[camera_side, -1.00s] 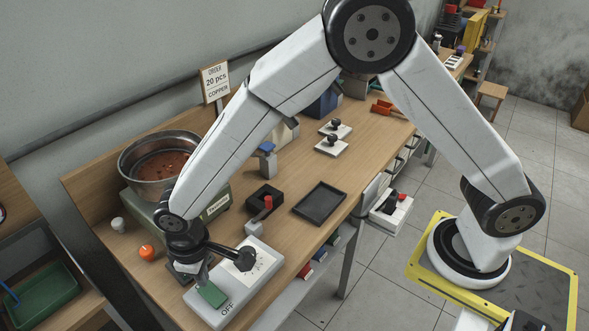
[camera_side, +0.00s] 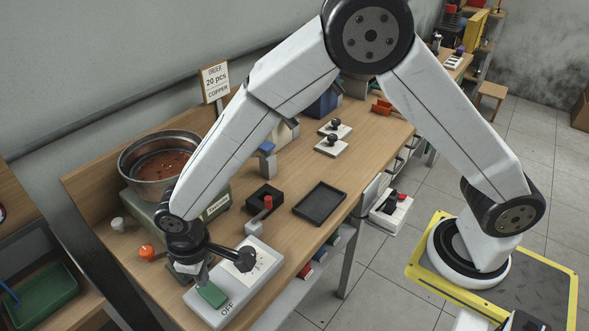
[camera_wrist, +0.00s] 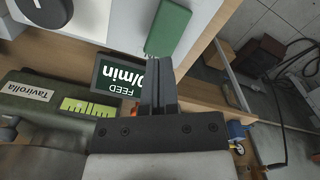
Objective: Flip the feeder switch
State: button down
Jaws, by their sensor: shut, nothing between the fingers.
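The feeder switch is a green rocker (camera_side: 212,295) on a white control box (camera_side: 236,300), beside the letters OFF in the side view. In the wrist view the green rocker (camera_wrist: 168,28) lies just beyond my fingertips. My gripper (camera_side: 204,283) is shut and empty, pointing down over the box at the rocker's edge. It also shows in the wrist view (camera_wrist: 158,62). I cannot tell whether the tips touch the rocker. A dial with a black knob (camera_side: 244,259) sits on the same box.
A metal bowl (camera_side: 160,163) with copper-coloured pieces stands on the green feeder base (camera_side: 215,203). A dark FEED display (camera_wrist: 120,78) is close to my fingers. An orange ball (camera_side: 147,251) and a black tray (camera_side: 320,204) are on the bench.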

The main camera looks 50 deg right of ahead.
jog(key=shift+f, duration=1.2)
dwell(1.1)
jog(key=shift+r, duration=3.55)
jog(key=s+d+r+m+t, duration=0.1)
jog(key=s+d+m, duration=0.2)
jog(key=d, duration=1)
jog(key=s+d+r+m+t, duration=0.1)
jog(key=s+d, duration=0.5)
jog(key=d, duration=0.8)
jog(key=shift+d+r+m+t, duration=0.3)
jog(key=shift+r+m, duration=0.45)
jog(key=shift+m, duration=0.25)
